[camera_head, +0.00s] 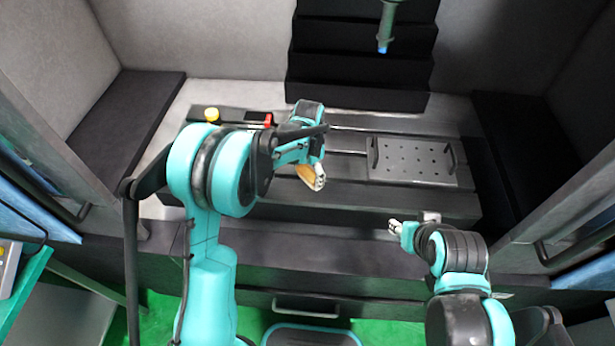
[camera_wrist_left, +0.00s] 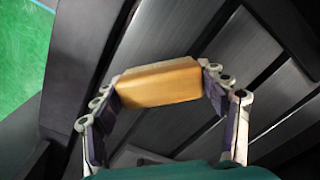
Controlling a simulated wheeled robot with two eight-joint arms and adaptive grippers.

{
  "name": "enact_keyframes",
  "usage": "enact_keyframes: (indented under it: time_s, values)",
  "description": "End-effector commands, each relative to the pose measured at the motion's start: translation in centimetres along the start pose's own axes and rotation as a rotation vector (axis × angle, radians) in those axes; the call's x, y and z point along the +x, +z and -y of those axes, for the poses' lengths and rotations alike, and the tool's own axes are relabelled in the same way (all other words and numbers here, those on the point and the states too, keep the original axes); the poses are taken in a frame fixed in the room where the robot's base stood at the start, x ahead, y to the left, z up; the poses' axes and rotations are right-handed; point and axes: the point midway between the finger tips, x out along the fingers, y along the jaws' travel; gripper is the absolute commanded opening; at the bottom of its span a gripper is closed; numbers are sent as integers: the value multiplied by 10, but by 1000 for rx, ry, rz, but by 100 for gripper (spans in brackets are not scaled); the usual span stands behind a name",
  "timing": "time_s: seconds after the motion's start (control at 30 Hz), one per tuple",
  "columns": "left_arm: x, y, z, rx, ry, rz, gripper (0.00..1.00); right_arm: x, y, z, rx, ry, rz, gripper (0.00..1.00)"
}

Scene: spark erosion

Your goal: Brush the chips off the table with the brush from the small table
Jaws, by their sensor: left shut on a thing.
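My left gripper (camera_head: 317,178) is shut on the brush (camera_head: 306,174), a light-brown block held over the dark slotted table (camera_head: 370,197). In the left wrist view the brush (camera_wrist_left: 160,82) sits between the two fingers of the gripper (camera_wrist_left: 162,88); its bristles are not seen. Whether it touches the table I cannot tell. No chips can be made out on the table at this size. My right gripper (camera_head: 396,227) is above the front edge of the table; its fingers are too small to tell open from shut.
A perforated metal plate with handles (camera_head: 412,162) lies on the table at right. A blue-tipped tool head (camera_head: 384,45) hangs above the back. Cabinet doors stand open on both sides.

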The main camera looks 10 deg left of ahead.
Motion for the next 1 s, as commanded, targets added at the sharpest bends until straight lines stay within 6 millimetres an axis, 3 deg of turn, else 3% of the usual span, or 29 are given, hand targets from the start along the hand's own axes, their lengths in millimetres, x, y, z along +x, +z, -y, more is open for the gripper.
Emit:
enact_keyframes:
  time_s: [0.5,1.0]
  values:
    - [-46,-2,-4,-6,0,0,31,-22,-16,0,0,0,0,40]
    - [-47,-2,-4,-6,0,0,31,-22,-16,0,0,0,0,40]
